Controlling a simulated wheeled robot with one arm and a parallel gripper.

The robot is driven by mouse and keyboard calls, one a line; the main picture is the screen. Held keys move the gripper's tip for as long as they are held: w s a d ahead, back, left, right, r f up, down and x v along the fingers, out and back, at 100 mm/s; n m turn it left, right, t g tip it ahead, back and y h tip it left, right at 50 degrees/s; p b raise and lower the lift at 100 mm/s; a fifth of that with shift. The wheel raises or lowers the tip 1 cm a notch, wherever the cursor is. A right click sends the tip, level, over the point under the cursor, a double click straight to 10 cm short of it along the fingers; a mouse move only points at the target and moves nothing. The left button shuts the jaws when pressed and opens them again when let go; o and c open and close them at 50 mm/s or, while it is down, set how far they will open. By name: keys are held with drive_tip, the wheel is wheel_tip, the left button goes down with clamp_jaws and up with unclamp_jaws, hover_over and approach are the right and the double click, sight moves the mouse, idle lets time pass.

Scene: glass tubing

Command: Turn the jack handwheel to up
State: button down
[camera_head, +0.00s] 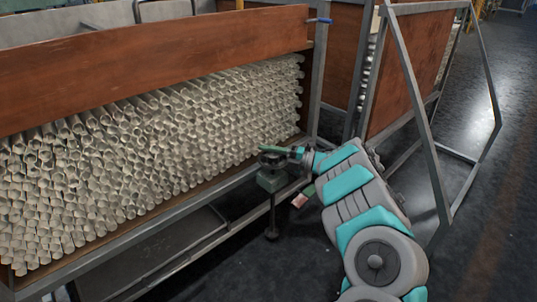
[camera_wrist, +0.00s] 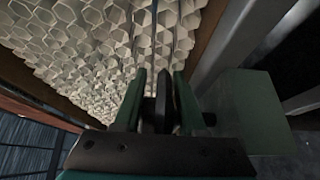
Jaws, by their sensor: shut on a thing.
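The jack (camera_head: 271,181) is a dark green block on a thin dark post, beside the front edge of the tube rack. Its green body also appears at the right in the wrist view (camera_wrist: 245,105). My gripper (camera_head: 280,153) reaches it from the right, at the top of the block. In the wrist view my gripper (camera_wrist: 158,85) has its two green fingers on either side of a dark, thin, upright disc, apparently the handwheel (camera_wrist: 162,105) seen edge-on. The gripper is shut on it. In the head view the handwheel is small and partly hidden by the gripper, so its turn position cannot be told.
A metal rack with a brown board (camera_head: 150,60) holds many stacked glass tubes (camera_head: 150,150) just behind the jack. A blue handle (camera_head: 318,20) sticks out at the rack's top corner. An angled metal frame (camera_head: 418,110) stands close to my arm. Open floor (camera_head: 475,240) lies at the right.

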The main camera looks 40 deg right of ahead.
drive_tip(key=shift+a+n+g+y, duration=0.3)
drive_tip(key=shift+n+g+y, duration=0.2)
drive_tip(key=shift+y, duration=0.15)
drive_tip(key=shift+a+n+g+y, duration=0.3)
drive_tip(key=shift+n+g+y, duration=0.2)
drive_tip(key=shift+y, duration=0.15)
drive_tip(key=shift+g+y, duration=0.3)
drive_tip(key=shift+g, duration=0.1)
drive_tip(key=c, duration=0.5)
unclamp_jaws()
drive_tip(key=shift+s+d, duration=0.1)
drive_tip(key=shift+d, duration=0.05)
drive_tip(key=shift+s+d, duration=0.25)
drive_tip(key=shift+d, duration=0.1)
drive_tip(key=v, duration=0.7)
drive_tip(key=shift+a, duration=0.15)
